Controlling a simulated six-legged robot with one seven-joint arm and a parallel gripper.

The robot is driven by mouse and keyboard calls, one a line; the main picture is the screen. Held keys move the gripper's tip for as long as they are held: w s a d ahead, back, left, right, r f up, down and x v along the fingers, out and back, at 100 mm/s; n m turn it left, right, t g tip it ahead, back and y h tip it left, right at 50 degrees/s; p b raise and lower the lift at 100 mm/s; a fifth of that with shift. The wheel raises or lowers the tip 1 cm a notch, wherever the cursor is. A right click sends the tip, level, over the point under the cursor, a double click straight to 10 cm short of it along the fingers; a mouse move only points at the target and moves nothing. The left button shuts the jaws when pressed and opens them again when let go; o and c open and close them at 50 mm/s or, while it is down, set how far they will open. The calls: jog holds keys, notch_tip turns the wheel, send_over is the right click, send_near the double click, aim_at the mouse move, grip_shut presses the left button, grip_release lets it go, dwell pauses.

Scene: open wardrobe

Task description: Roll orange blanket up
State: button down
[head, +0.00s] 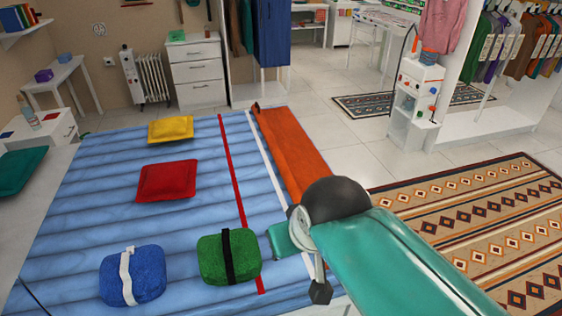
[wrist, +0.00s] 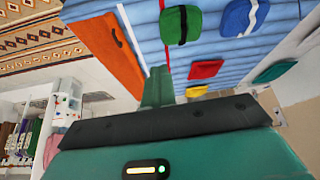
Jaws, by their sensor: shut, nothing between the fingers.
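The orange blanket (head: 292,152) lies as a long, narrow strip along the right side of the blue bed cover, right of a white stripe. Its far left corner looks slightly turned up with a dark edge. My arm hides its near end in the head view. In the wrist view the blanket (wrist: 100,48) is at the upper left, flat, with a small dark mark on it. My gripper (wrist: 157,75) is shut and empty, its green fingers together. It is apart from the blanket, to its right in the wrist view.
The blue cover (head: 110,205) bears a yellow cushion (head: 171,129), a red cushion (head: 167,181), a strapped blue bundle (head: 150,275) and a strapped green bundle (head: 212,265). A patterned rug (head: 470,225) lies at right.

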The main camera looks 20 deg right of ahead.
jog(key=shift+w+d+f, duration=4.95)
jog(key=shift+d+f, duration=0.5)
jog(key=shift+f, duration=2)
jog(key=shift+w+d+f, duration=4.95)
jog(key=shift+d+f, duration=0.5)
jog(key=shift+f, duration=2.05)
jog(key=shift+w+d+f, duration=4.95)
jog(key=shift+d+f, duration=0.5)
jog(key=shift+f, duration=2)
